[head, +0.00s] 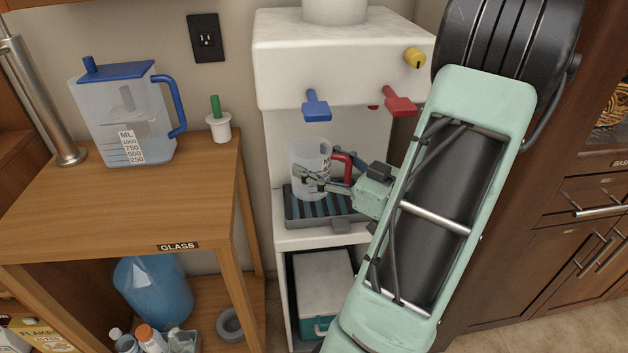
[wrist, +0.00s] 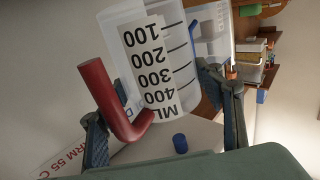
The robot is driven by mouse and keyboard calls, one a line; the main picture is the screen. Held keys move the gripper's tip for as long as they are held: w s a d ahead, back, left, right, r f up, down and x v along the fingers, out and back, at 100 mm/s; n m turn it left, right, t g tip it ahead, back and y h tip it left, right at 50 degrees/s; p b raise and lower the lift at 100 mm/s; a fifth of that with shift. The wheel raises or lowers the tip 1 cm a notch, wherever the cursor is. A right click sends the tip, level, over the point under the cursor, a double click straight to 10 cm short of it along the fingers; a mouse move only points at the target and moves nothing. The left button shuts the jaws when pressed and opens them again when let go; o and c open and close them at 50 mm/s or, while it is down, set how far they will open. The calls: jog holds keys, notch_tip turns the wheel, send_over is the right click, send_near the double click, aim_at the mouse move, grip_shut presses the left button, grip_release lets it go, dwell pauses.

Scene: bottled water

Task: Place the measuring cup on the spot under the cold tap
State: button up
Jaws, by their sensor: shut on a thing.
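The measuring cup (head: 309,160), clear with a red handle and a white scale label, is upright under the blue tap (head: 317,106) of the white water dispenser (head: 335,60). It is just above or on the drip tray (head: 350,219); I cannot tell if it touches. My gripper (head: 322,180) comes from the right and is shut on the cup. In the wrist view the cup (wrist: 172,60) and its red handle lie between the two fingers of my gripper (wrist: 165,112). A red tap (head: 400,102) is to the right of the blue one.
A wooden stand (head: 215,185) with a blue-lidded pitcher (head: 130,115) and a green-handled item (head: 217,122) is on the left. A yellow knob (head: 414,57) is on the dispenser's upper right. Dark wooden cabinets (head: 560,200) stand on the right, close to my arm.

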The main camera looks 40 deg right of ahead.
jog(key=shift+w+a+f, duration=0.1)
jog(key=shift+w+f, duration=0.1)
jog(key=shift+f, duration=0.1)
jog(key=shift+w+f+b, duration=0.2)
jog(key=shift+f+b, duration=0.5)
jog(key=shift+f, duration=1)
jog(key=shift+f, duration=0.1)
jog(key=shift+f, duration=0.15)
jog(key=o, duration=1.2)
